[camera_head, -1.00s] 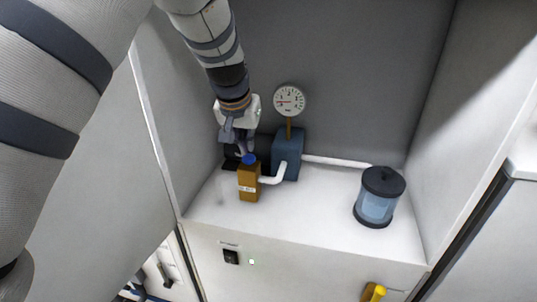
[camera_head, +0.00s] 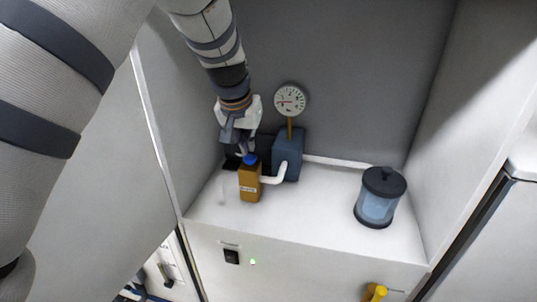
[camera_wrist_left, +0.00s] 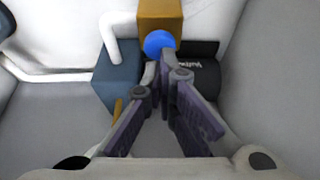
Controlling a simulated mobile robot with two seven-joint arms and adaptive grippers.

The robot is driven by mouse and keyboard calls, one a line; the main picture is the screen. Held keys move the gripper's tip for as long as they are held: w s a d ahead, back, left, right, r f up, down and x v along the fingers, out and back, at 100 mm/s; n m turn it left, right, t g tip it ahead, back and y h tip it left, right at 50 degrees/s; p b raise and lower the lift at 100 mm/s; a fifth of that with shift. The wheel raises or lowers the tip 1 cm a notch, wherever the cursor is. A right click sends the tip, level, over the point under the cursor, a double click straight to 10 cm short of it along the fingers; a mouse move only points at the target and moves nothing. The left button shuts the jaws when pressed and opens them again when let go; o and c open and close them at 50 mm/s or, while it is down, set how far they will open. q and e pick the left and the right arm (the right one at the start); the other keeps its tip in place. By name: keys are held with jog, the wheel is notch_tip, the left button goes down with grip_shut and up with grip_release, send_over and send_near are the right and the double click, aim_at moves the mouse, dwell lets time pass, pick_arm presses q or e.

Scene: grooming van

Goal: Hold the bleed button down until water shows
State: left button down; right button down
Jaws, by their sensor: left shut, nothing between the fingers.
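The blue bleed button (camera_head: 250,160) sits on top of an upright amber block (camera_head: 249,185) with a small white label. It also shows in the left wrist view as a blue disc (camera_wrist_left: 158,42) on the amber block (camera_wrist_left: 160,13). My left gripper (camera_head: 247,150) is shut and empty, pointing down at the button. In the left wrist view its fingertips (camera_wrist_left: 165,60) overlap the button's near edge; I cannot tell whether they press it. A faint clear shape (camera_head: 222,191) stands left of the block; I see no water in it. My right gripper is out of view.
A blue-grey pump box (camera_head: 288,158) with a round gauge (camera_head: 290,100) stands behind the block, joined by white pipe. A dark cylinder lies behind the gripper. A lidded clear canister (camera_head: 378,206) stands right. The front panel has a black switch (camera_head: 232,257) and yellow valve (camera_head: 375,292).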

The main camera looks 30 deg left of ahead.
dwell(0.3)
pick_arm(q)
jog(key=shift+f, duration=1.05)
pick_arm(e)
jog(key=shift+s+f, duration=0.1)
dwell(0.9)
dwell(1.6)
